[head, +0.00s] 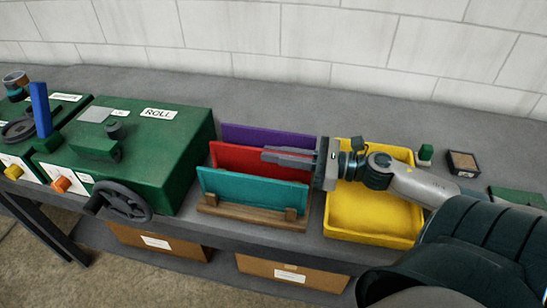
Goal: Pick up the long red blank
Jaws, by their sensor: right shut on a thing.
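The long red blank (235,158) stands on edge in a wooden rack (250,220), between a purple blank (265,138) behind it and a teal blank (255,193) in front. My right gripper (288,157) comes in from the right with its fingers pointing left. Its fingers are shut on the red blank near its upper right part. The blank still sits between the others, and its lower part is hidden behind the teal blank. My left gripper is not in view.
A green machine marked ROLL (165,150) with a hand wheel stands left of the rack. A yellow tray (370,218) lies to the right, under my right arm. Small items, including a dark box (462,163), sit at the right. A white block wall is behind.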

